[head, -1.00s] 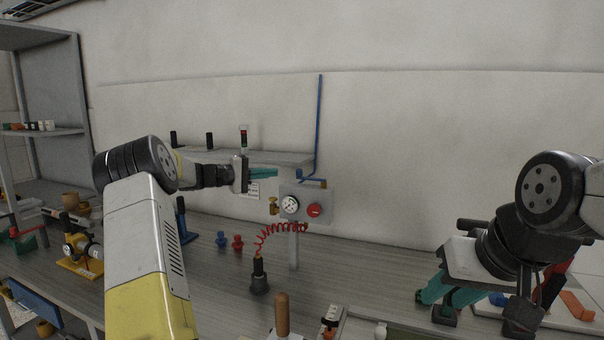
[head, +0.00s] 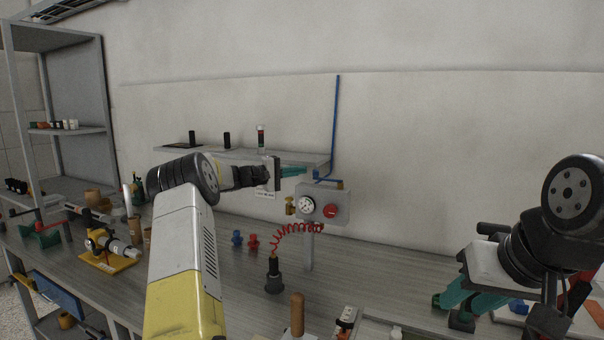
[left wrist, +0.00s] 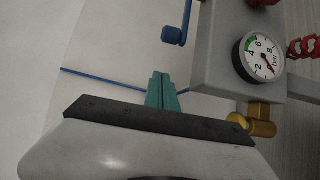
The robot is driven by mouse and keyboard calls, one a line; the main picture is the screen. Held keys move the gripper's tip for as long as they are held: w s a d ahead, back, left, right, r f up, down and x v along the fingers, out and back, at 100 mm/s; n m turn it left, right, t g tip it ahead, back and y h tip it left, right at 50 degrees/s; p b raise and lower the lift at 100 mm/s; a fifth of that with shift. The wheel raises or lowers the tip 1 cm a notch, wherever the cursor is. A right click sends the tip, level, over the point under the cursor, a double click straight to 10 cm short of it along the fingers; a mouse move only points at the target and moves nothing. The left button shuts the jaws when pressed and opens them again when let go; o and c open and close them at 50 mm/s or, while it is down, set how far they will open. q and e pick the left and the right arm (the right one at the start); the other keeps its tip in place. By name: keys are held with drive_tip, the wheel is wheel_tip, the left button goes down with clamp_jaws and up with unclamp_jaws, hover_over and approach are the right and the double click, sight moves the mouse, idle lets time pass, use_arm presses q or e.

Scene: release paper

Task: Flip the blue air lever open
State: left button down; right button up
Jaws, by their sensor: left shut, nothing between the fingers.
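The blue air lever (head: 322,180) is a short blue bar with a knobbed end, above the grey gauge panel (head: 342,208). In the left wrist view the lever (left wrist: 175,34) lies above and slightly right of my fingertips, with a visible gap. My left gripper (head: 303,172) has its teal fingers shut and empty, just left of the lever; they also show in the left wrist view (left wrist: 160,84). The panel carries a round gauge (left wrist: 258,57) and a red button (head: 331,211). My right gripper (head: 450,307) is open, low over the bench at the right.
A thin blue pipe (head: 336,120) runs up the wall behind the lever. A brass fitting (left wrist: 254,124) sticks out from the panel's side. A grey shelf (head: 215,157) lies behind my left arm. A red coiled hose (head: 288,230) hangs below the panel. Several tools stand on the bench.

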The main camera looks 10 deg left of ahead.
sight(328, 179)
use_arm(q)
drive_tip(key=d, duration=0.2)
drive_tip(key=shift+d, duration=0.3)
drive_tip(key=shift+s+d, duration=0.25)
drive_tip(key=shift+s, duration=0.25)
drive_tip(key=shift+s+d, duration=0.2)
drive_tip(key=shift+s, duration=0.25)
